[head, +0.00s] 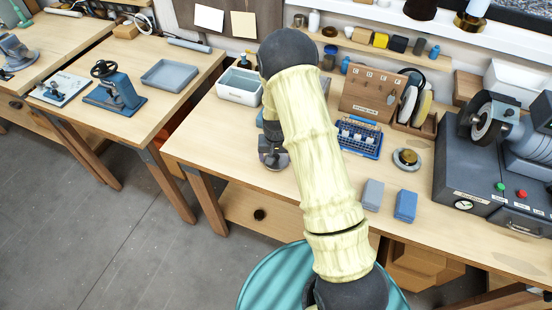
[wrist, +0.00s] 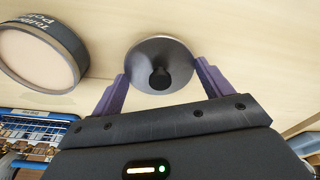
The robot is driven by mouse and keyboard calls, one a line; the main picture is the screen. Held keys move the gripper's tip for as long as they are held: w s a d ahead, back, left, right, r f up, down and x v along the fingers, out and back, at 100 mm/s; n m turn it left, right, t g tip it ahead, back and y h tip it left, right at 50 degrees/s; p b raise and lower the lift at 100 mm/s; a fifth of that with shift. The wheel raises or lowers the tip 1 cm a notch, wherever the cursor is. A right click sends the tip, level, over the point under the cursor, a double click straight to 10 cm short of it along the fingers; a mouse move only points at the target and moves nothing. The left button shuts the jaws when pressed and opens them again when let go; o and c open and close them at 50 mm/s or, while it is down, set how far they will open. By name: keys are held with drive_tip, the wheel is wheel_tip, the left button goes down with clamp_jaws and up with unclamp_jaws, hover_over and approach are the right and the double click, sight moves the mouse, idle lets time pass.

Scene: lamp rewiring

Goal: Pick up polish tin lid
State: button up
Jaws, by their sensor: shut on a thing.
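The polish tin lid (wrist: 150,52) is a round grey metal disc with a dark knob-like middle in the wrist view. My gripper (wrist: 161,68) has its two purple fingers on opposite sides of the lid's rim, shut on it. The polish tin (wrist: 38,55) is beside it at the upper left, a dark-sided round tin with a pale cream face and partly readable lettering. I cannot tell how far the lid is above the bench. In the head view my arm hides the lid and most of the gripper.
A blue rack (head: 360,137) stands on the bench right of my arm. Grey (head: 373,195) and blue (head: 405,206) blocks lie near the front edge, and a round grey dish (head: 407,158) behind them. A white bin (head: 240,86) is at left, a grinder (head: 497,125) at right.

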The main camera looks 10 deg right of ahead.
sight(276, 157)
wheel_tip(276, 157, up, 8)
drive_tip(key=shift+f+b, duration=0.1)
drive_tip(key=shift+b, duration=0.95)
drive_tip(key=shift+s+r, duration=0.2)
drive_tip(key=shift+r, duration=0.5)
drive_tip(key=shift+w+d, duration=0.1)
